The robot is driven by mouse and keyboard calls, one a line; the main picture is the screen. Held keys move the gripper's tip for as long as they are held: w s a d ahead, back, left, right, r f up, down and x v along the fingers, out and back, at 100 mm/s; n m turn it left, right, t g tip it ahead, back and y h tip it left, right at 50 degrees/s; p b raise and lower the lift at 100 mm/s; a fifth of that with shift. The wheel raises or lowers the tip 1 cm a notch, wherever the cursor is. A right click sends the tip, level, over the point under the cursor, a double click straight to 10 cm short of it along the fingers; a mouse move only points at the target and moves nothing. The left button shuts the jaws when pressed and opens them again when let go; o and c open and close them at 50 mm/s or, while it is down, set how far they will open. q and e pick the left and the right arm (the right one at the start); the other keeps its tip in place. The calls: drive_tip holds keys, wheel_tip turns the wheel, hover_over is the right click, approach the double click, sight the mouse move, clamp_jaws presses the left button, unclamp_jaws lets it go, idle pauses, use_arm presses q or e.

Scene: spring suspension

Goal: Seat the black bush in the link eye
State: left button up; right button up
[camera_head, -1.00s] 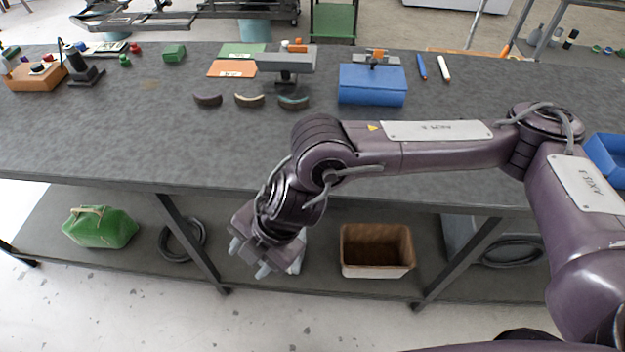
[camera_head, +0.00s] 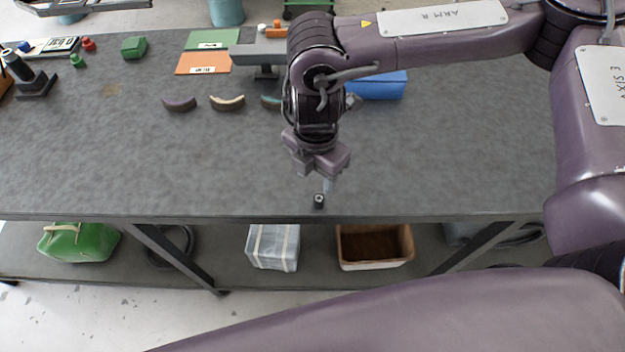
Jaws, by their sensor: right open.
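The black bush (camera_head: 319,201) is a small dark cylinder standing upright on the grey bench near its front edge. My right gripper (camera_head: 317,181) points down just above and slightly behind the bush, with its fingers apart and nothing between them. It looks close to the bush, but I cannot tell whether a finger touches it. My left gripper is out of view.
Curved pieces, one dark (camera_head: 180,105), one cream (camera_head: 227,103) and one teal (camera_head: 270,102), lie behind and left. A blue block (camera_head: 378,86) sits behind my arm. Orange (camera_head: 203,63) and green (camera_head: 212,39) mats lie at the back. The front left bench is clear.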

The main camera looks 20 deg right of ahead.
sight(319, 198)
drive_tip(key=shift+s+f, duration=0.1)
drive_tip(key=shift+f, duration=0.3)
drive_tip(key=f+p, duration=0.1)
drive_tip(key=s+f+p, duration=0.1)
drive_tip(key=f+p, duration=0.1)
drive_tip(key=shift+s+d+f, duration=0.15)
drive_tip(key=shift+d+f, duration=0.15)
drive_tip(key=shift+w+f, duration=0.2)
drive_tip(key=shift+f, duration=1.25)
clamp_jaws()
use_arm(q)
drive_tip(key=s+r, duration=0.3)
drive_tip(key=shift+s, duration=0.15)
use_arm(e)
drive_tip(key=shift+r, duration=0.15)
